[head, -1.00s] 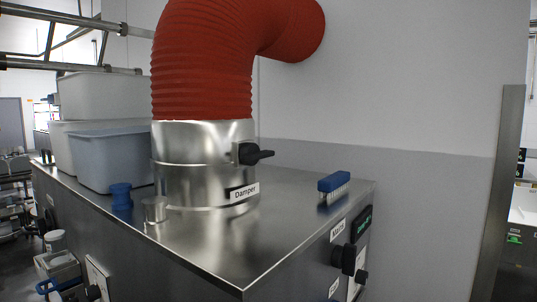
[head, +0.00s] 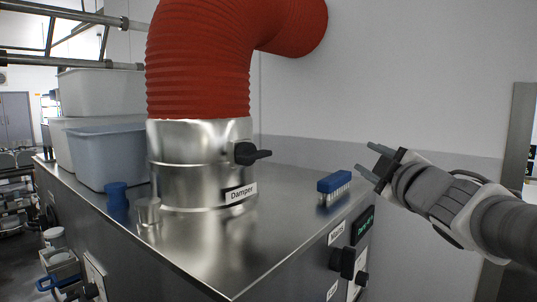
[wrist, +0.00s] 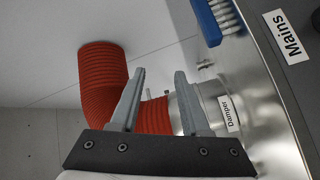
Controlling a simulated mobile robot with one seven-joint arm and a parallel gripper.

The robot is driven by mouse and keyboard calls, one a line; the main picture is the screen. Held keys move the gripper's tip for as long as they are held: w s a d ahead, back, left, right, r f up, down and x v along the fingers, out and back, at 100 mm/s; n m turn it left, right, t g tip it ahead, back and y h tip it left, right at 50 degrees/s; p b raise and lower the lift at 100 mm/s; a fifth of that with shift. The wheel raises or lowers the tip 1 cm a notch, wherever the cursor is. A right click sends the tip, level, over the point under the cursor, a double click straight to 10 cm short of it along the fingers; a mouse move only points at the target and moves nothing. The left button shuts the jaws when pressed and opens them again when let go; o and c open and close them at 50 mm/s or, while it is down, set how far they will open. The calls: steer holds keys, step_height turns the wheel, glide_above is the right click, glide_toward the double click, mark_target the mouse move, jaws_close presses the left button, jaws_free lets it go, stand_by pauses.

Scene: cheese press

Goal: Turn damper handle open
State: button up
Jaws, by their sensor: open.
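The black damper handle (head: 252,153) sticks out to the right from the silver metal duct collar (head: 190,180), above the "Damper" label (head: 240,193). The handle lies roughly level. My gripper (head: 374,158) is in the air to the right of the collar, past the blue brush, fingers pointing left, open and empty. In the wrist view the open fingers (wrist: 160,95) show in front of the red hose (wrist: 150,114), with the collar (wrist: 190,108) to the right. A small part beside the collar there is too small to make out clearly.
A blue brush (head: 334,183) stands on the steel cabinet top (head: 250,240) between the collar and my gripper. A blue weight (head: 117,195) and a steel weight (head: 148,211) stand at the collar's left. White tubs (head: 100,92) are behind. A wall rises behind the cabinet.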

steer(key=a+r+n+g+y, duration=0.1)
steer(key=a+n+g+y, duration=0.1)
steer(key=a+n+y, duration=0.45)
steer(key=n+g+y+p, duration=0.3)
steer(key=n+g+y, duration=0.2)
steer(key=n, duration=0.3)
glide_toward(260, 156)
steer(key=x, duration=1.1)
steer(key=shift+g, duration=0.3)
jaws_close()
